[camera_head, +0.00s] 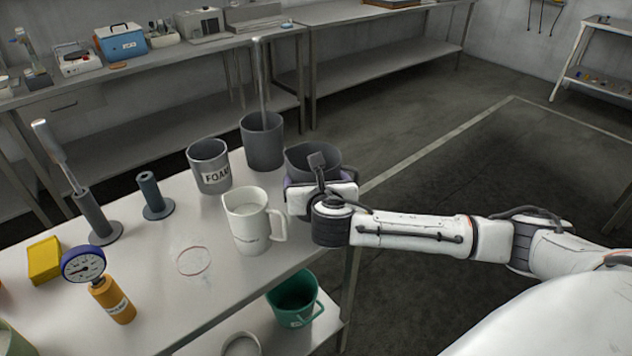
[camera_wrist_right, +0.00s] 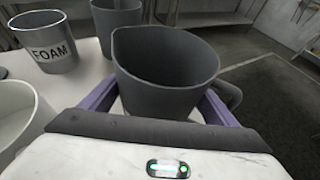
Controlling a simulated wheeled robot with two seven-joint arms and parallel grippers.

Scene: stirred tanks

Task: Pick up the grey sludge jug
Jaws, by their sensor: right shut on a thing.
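The grey sludge jug (camera_head: 313,158) is a dark grey, open-topped vessel at the right edge of the table in the head view. It fills the middle of the right wrist view (camera_wrist_right: 165,75), with its handle on the right side. My right gripper (camera_head: 316,186) is shut on it, with purple fingers on both sides of its body. The gripper hides the jug's lower part, so I cannot tell whether its base touches the table. My left gripper is not in view.
Close by stand a white jug (camera_head: 250,222), a grey FOAM beaker (camera_head: 209,167) and a dark grey cylinder (camera_head: 262,145) with a rod in it. A green bucket (camera_head: 293,300) sits on the lower shelf. Floor to the right is clear.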

